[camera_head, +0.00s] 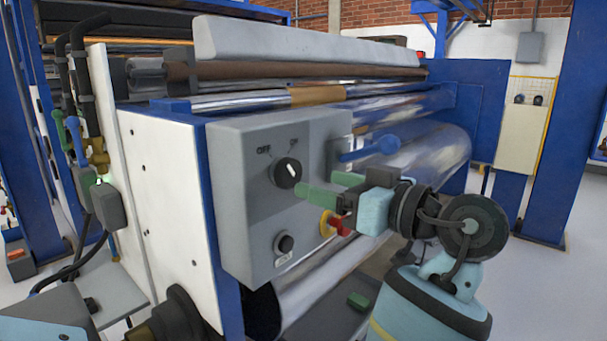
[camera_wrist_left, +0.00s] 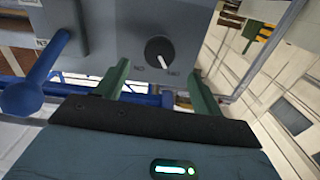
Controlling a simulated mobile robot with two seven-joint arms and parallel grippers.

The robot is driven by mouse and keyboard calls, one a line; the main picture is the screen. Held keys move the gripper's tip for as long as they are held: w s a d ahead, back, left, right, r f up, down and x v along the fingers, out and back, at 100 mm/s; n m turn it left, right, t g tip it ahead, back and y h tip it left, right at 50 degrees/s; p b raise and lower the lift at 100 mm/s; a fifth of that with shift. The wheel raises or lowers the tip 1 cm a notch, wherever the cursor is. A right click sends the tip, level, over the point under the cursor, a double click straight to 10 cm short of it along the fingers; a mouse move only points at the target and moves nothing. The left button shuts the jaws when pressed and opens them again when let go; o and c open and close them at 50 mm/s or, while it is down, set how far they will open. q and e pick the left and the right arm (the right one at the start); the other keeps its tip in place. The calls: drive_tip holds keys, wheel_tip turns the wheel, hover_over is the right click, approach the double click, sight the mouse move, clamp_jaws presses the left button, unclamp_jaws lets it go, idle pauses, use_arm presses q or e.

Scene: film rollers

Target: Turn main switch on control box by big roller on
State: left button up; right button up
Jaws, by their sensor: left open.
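The grey control box (camera_head: 237,200) is mounted on the end of the roller machine. The black main switch knob (camera_head: 287,172) is on its upper face, between OFF and ON labels. The knob (camera_wrist_left: 159,49) also shows in the left wrist view, its white mark pointing down and right toward a label too small to read surely. My left gripper (camera_head: 316,183) is open and empty. Its green fingers are spread in front of the box, just right of and below the knob in the head view. In the wrist view the fingers (camera_wrist_left: 158,70) stand either side below the knob, apart from it.
A smaller black knob (camera_head: 285,243) and a red button (camera_head: 341,227) with a yellow ring sit lower on the box. A blue ball-ended lever (camera_head: 385,145) projects close above my gripper. The big shiny roller (camera_head: 440,152) lies behind. Open floor is at right.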

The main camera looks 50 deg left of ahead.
sight(294, 175)
use_arm(q)
drive_tip(key=a, duration=0.4)
drive_tip(key=shift+s+r+p, duration=0.1)
drive_tip(key=shift+s+p, duration=0.15)
drive_tip(key=shift+p, duration=0.05)
drive_tip(key=shift+a, duration=0.9)
drive_tip(key=c, duration=1)
